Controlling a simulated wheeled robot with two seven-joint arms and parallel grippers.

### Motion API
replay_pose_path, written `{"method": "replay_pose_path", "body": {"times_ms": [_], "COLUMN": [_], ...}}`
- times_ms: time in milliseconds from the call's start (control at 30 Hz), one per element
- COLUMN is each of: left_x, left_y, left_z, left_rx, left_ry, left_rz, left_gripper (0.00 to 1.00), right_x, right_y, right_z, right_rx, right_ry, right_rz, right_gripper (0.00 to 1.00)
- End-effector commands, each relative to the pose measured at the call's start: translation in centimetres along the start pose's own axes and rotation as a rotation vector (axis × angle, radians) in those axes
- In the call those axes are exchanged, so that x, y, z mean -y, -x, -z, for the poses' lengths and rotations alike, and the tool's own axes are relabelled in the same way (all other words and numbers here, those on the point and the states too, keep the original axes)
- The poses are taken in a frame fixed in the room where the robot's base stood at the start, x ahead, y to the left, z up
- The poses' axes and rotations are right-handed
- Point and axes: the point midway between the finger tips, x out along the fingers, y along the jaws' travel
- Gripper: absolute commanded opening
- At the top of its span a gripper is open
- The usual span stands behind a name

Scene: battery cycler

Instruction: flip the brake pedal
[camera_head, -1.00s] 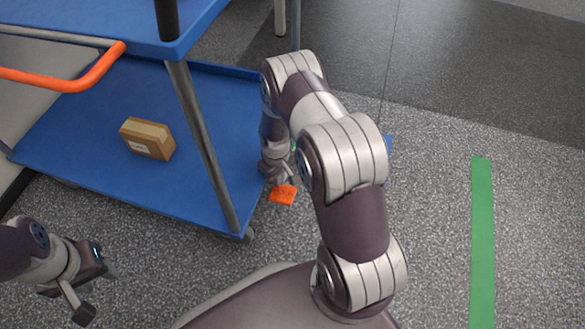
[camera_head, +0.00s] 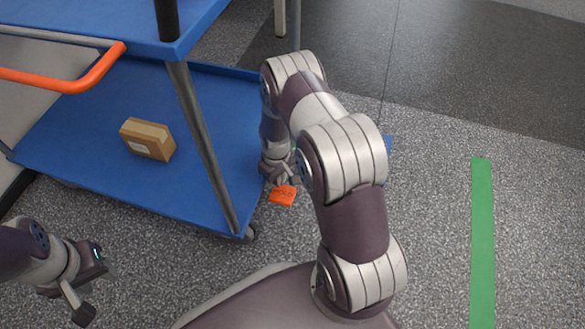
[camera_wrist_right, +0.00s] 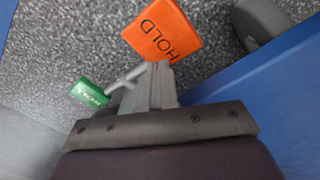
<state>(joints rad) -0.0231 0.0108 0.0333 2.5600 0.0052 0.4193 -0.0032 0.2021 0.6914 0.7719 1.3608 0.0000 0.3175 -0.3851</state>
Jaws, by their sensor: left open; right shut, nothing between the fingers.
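The brake pedal has an orange plate marked HOLD (camera_wrist_right: 162,33), also visible in the head view (camera_head: 283,195) by the lower edge of the blue cart. A green plate (camera_wrist_right: 90,93) with white lettering sits on the other side of a grey link in the right wrist view. My right gripper (camera_wrist_right: 155,75) is shut and empty, with its tips just beside the orange plate; I cannot tell whether they touch it. In the head view my right gripper (camera_head: 281,173) is partly hidden by my arm. My left gripper (camera_head: 92,286) is open and empty at the lower left.
The blue cart's lower shelf (camera_head: 90,115) carries a cardboard box (camera_head: 147,139). A cart post (camera_head: 203,145) and an orange handle (camera_head: 95,72) stand on the left. A caster (camera_wrist_right: 262,22) is near the pedal. Grey floor with a green stripe (camera_head: 482,240) is open on the right.

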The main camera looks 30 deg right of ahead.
Motion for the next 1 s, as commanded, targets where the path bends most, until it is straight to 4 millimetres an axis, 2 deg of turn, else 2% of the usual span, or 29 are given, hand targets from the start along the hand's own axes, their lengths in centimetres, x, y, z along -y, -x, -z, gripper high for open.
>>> {"method": "replay_pose_path", "body": {"times_ms": [1000], "left_x": [0.00], "left_y": [-0.42], "left_z": [-0.05], "left_rx": [0.000], "left_ry": [0.000], "left_rz": [0.000], "left_gripper": [0.43], "right_x": [-0.01], "right_y": [-0.67], "right_z": [0.02], "right_rx": [0.000], "right_ry": [0.000], "right_rz": [0.000], "right_gripper": [0.00]}}
